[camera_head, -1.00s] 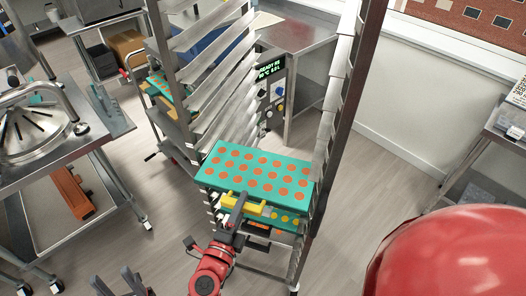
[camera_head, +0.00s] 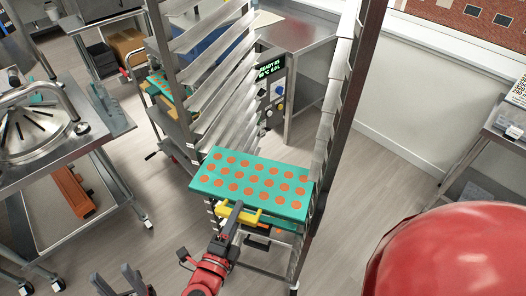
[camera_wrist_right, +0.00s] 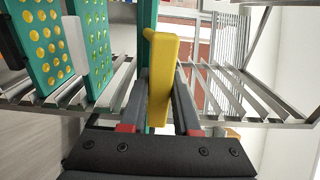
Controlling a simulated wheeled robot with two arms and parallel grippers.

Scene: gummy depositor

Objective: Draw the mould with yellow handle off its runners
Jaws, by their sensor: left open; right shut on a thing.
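The teal mould with orange cavities (camera_head: 252,181) lies in the rack (camera_head: 330,130), a little tilted in the picture, with its yellow handle (camera_head: 250,215) on the near edge. My right gripper (camera_head: 233,215) is shut on that handle. In the right wrist view the yellow handle (camera_wrist_right: 161,75) stands between the fingers, with the teal mould edge (camera_wrist_right: 147,55) behind it. Whether the mould still rests on its runners is hidden. My left gripper (camera_head: 125,284) is open and empty at the bottom left, away from the rack.
Empty slanted runners (camera_head: 215,85) line the rack above the mould. Teal moulds with yellow cavities (camera_wrist_right: 45,50) sit close by in the right wrist view. A steel trolley (camera_head: 65,125) stands at left. The floor (camera_head: 385,170) right of the rack is clear.

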